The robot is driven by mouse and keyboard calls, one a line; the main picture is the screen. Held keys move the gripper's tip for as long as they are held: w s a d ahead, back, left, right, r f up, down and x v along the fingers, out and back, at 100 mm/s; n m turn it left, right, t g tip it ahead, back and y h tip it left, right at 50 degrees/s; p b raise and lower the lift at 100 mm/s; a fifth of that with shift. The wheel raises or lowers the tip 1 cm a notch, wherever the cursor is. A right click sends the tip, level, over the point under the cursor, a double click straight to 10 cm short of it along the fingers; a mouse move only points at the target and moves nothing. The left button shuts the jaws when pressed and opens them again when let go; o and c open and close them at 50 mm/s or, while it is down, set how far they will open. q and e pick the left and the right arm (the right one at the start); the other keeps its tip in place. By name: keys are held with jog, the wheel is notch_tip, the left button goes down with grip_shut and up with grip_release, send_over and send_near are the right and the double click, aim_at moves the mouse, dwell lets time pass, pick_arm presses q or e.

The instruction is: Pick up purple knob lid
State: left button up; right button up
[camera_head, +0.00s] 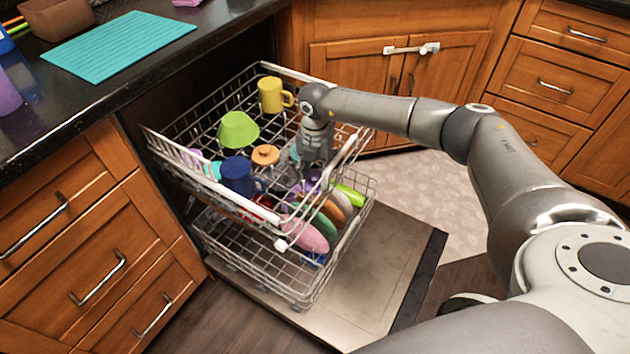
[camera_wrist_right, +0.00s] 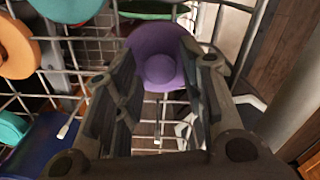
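The purple knob lid (camera_wrist_right: 160,68) shows in the wrist view, with its round knob facing the camera. My right gripper (camera_wrist_right: 160,100) is open, with one finger on each side of the knob and a gap on both sides. I cannot tell how deep the fingers reach beside it. In the head view my right gripper (camera_head: 313,168) points down into the front right of the upper dishwasher rack (camera_head: 165,138). Only a bit of the purple lid (camera_head: 313,177) shows there below the fingers. My left gripper is not in view.
The upper rack also holds a yellow mug (camera_head: 271,95), a green bowl (camera_head: 238,130), an orange lid (camera_head: 265,155) and a blue mug (camera_head: 238,176). Plates, including a pink one (camera_head: 307,236), stand in the lower rack. The rack's wire rim (camera_head: 350,150) runs close to my right gripper.

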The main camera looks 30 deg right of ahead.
jog(key=shift+f, duration=0.4)
jog(key=shift+c, duration=0.3)
jog(key=c, duration=0.5)
jog(key=shift+r, duration=0.1)
jog(key=shift+c, duration=0.2)
